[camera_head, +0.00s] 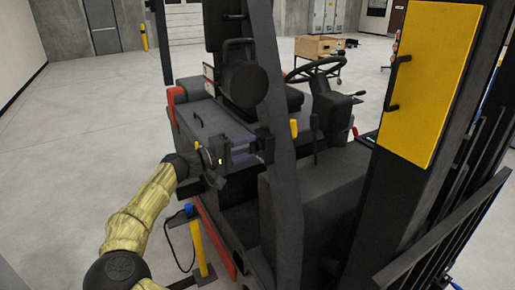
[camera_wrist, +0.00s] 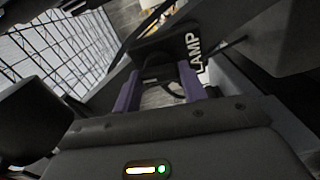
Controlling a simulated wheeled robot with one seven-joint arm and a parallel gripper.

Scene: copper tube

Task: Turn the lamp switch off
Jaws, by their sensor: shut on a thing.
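A dark switch panel with a white LAMP label (camera_wrist: 193,53) is straight ahead of my gripper (camera_wrist: 158,78) in the wrist view. The two purple fingers reach up to the panel. They are shut on the lamp switch (camera_wrist: 151,74), a small dark part just below the panel's face. It shows only in part, so I cannot make out its position. In the head view, my gripper (camera_head: 254,149) reaches in from the left to the forklift's dark upright post. The switch is hidden there.
The forklift (camera_head: 215,125) fills the middle, with a steering wheel (camera_head: 316,70) and seat (camera_head: 242,85) beyond my gripper. A yellow panel (camera_head: 432,80) with a black handle is at the right. A yellow post (camera_head: 200,248) stands below my arm. The floor at left is clear.

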